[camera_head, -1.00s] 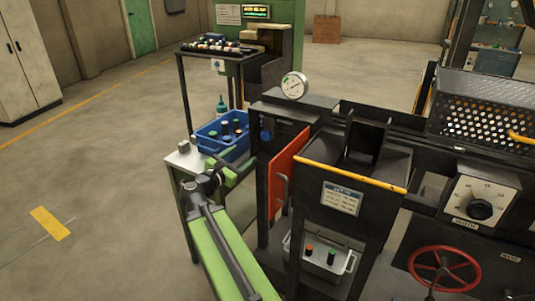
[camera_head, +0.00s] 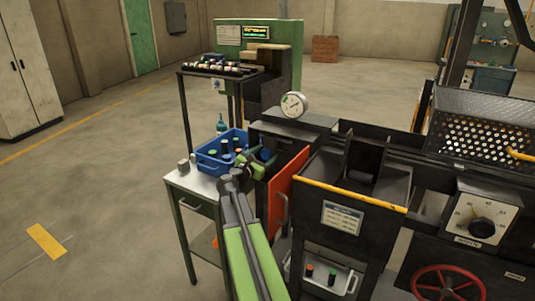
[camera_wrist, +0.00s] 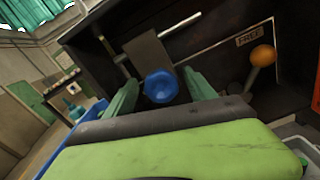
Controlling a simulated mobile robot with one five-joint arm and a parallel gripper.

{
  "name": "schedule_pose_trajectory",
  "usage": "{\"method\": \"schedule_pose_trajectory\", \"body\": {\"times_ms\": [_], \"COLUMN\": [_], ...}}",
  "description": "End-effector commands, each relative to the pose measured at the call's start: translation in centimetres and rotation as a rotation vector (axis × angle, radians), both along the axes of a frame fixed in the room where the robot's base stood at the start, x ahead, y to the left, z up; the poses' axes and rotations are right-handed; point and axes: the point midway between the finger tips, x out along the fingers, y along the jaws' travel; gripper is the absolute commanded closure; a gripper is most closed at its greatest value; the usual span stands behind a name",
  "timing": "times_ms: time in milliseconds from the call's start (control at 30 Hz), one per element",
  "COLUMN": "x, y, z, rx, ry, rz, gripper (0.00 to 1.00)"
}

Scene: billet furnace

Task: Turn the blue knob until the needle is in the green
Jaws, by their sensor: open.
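The blue knob (camera_wrist: 161,87) sits on the dark furnace side in the wrist view, between the two green fingers of my gripper (camera_wrist: 161,93). In the head view the knob (camera_head: 264,155) shows small beside my gripper (camera_head: 252,160), partly covered by it. The fingers are apart, one on each side of the knob; whether they touch it I cannot tell. The round white gauge (camera_head: 294,105) stands on top of the furnace above the knob. It has a green band at its upper left; the needle is too small to read surely.
A blue bin (camera_head: 212,165) with several dark and green pieces stands on the small table (camera_head: 196,184) left of my gripper. An orange-red door panel (camera_head: 288,182) is close on the right. In the wrist view an orange ball lever (camera_wrist: 262,56) is right of the knob, near a "FREE" label.

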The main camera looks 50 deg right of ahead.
Motion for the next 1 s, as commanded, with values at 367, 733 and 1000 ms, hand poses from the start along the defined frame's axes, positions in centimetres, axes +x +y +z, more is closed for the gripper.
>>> {"method": "schedule_pose_trajectory", "body": {"times_ms": [367,733,1000], "x": [0.3,0.4,0.3], "y": [-1.1,-1.0,-1.4], "z": [0.0,0.0,0.0], "rx": [0.0,0.0,0.0], "ry": [0.0,0.0,-0.004], "rz": [0.002,0.003,0.002], "gripper": [0.36,0.8,0.98]}}
